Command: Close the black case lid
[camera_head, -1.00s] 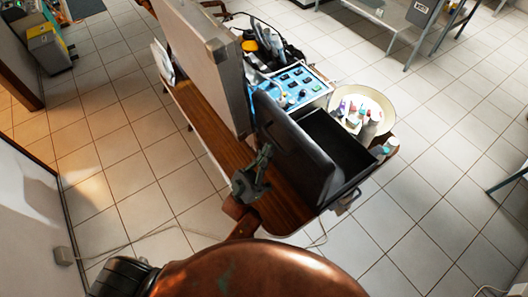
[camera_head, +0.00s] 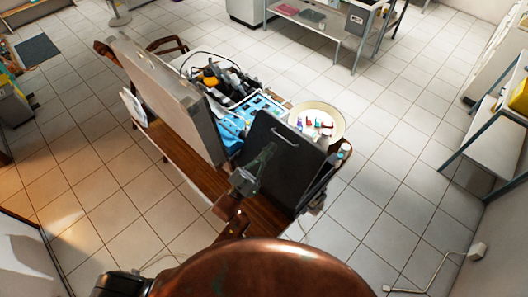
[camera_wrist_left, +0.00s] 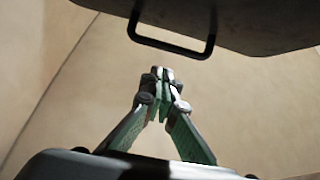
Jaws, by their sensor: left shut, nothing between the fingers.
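The black case lid (camera_head: 290,175) stands raised in the head view, its broad dark face toward me and a handle (camera_head: 285,137) near its top edge. The lid hides the inside of the case. My left gripper (camera_head: 268,150) is shut and empty in front of the lid's left part. In the left wrist view the closed fingertips (camera_wrist_left: 164,76) point toward the lid's dark edge (camera_wrist_left: 250,25) and its handle (camera_wrist_left: 172,47), with a gap in the picture. I cannot tell whether any part of the gripper touches the lid. My right gripper is not in view.
A large grey case (camera_head: 165,100) stands open to the left on the brown wooden table (camera_head: 185,170).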

